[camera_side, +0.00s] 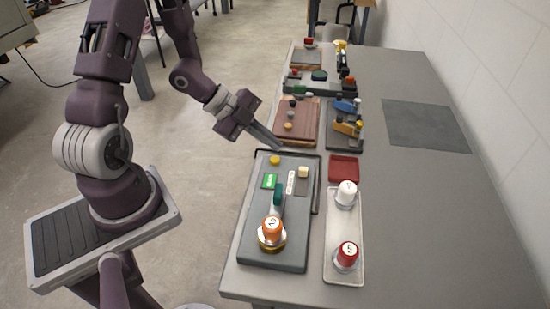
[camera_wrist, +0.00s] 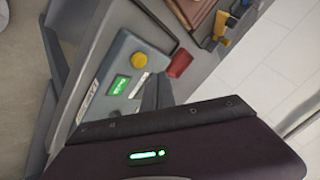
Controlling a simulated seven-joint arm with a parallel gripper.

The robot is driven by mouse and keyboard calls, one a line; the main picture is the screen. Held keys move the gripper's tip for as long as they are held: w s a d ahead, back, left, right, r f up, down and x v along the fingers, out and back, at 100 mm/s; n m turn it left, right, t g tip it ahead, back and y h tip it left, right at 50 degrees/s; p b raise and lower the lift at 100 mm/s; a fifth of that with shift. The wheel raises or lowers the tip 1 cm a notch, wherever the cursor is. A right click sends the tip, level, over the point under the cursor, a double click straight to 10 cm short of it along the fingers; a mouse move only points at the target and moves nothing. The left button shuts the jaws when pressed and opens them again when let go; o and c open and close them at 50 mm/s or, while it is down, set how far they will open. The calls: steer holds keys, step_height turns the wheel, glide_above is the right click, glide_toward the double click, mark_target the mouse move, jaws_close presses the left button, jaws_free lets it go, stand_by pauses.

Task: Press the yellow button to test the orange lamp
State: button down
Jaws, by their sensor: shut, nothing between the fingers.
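The yellow button (camera_side: 275,160) sits near the far left corner of a grey panel (camera_side: 262,248) on the table. It also shows in the wrist view (camera_wrist: 138,60), beside a lit green display. The orange lamp (camera_side: 272,229) stands upright in a round brass-coloured base at the panel's near end, marked with a "1" or similar sign. My gripper (camera_side: 279,148) is shut and empty. Its tips appear just beyond the panel's far edge, close to the yellow button and apart from it. In the wrist view my own gripper body covers the lower part, and the lamp is not seen.
The panel also carries a green display (camera_side: 269,181), a green lever (camera_side: 278,195) and a cream button (camera_side: 303,172). To its right, a tray (camera_side: 344,281) holds a white lamp (camera_side: 346,193) and a red lamp (camera_side: 346,256). A red dish (camera_side: 343,168) and other boards stand beyond. The table's right side is clear.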

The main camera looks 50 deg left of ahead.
steer(key=shift+r, duration=1.75)
steer(key=shift+a+r, duration=0.1)
steer(key=w+a+r+n+y, duration=0.2)
steer(key=a+r+n+y, duration=0.1)
steer(key=r+y, duration=0.1)
step_height(320, 180, up, 9)
steer(key=n+y, duration=0.5)
steer(key=n, duration=0.2)
glide_above(271, 158)
steer(key=s+a, duration=0.3)
steer(key=a, duration=0.2)
steer(key=s+d+r+n+h, duration=0.1)
steer(key=s+d+r+n, duration=0.1)
steer(key=s+d, duration=0.3)
steer(key=s+d+r+n+g+h, duration=0.1)
steer(key=s+d+n, duration=0.3)
steer(key=s, duration=0.6)
steer(key=shift+s+d+r+n+g+h, duration=0.3)
steer(key=shift+d+r+n+h, duration=0.25)
steer(key=shift+d, duration=0.7)
